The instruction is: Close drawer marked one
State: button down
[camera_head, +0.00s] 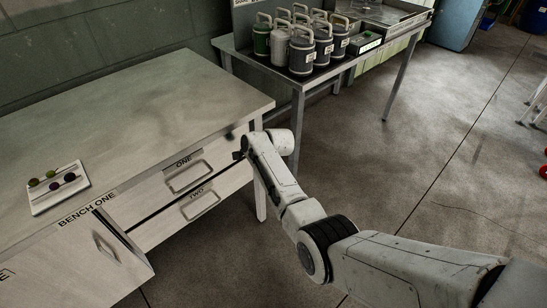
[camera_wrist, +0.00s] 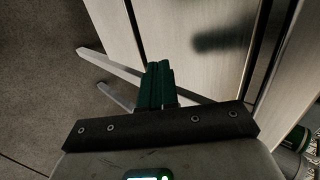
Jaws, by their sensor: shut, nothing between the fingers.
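The drawer marked ONE (camera_head: 162,187) is the upper drawer in the bench front, with a pale face and a metal bar handle (camera_head: 189,178). It looks about flush under the bench top, but I cannot tell whether a small gap remains. My gripper (camera_head: 238,154) is at the right end of this drawer's face, to the right of its handle. In the wrist view my dark green fingers (camera_wrist: 160,80) are together and empty, in front of a pale panel (camera_wrist: 190,45). Whether the fingertips touch it is unclear.
Drawer TWO (camera_head: 160,231) lies just below, with its own handle (camera_head: 201,205). A small tray (camera_head: 45,205) with several balls stands on the bench top (camera_head: 130,110). A second table (camera_head: 298,88) with several canisters stands behind.

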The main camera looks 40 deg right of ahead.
jog(key=p+v, duration=0.2)
jog(key=v, duration=0.8)
jog(key=shift+s, duration=0.6)
jog(key=shift+f, duration=0.15)
jog(key=s+a+f+n+g, duration=0.25)
jog(key=s+a+n, duration=0.2)
jog(key=s, duration=0.65)
jog(key=s+a+f+n+g, duration=0.2)
jog(key=s+a+f+n, duration=0.15)
jog(key=s+n, duration=0.45)
jog(key=s+a+r+n+g, duration=0.1)
jog(key=s+a+n+g, duration=0.1)
jog(key=s, duration=0.8)
jog(key=s+a+r+n+g, duration=0.1)
jog(key=s+a+n+g, duration=0.1)
jog(key=s, duration=0.9)
jog(key=shift+a+n, duration=0.35)
jog(key=shift+n, duration=0.2)
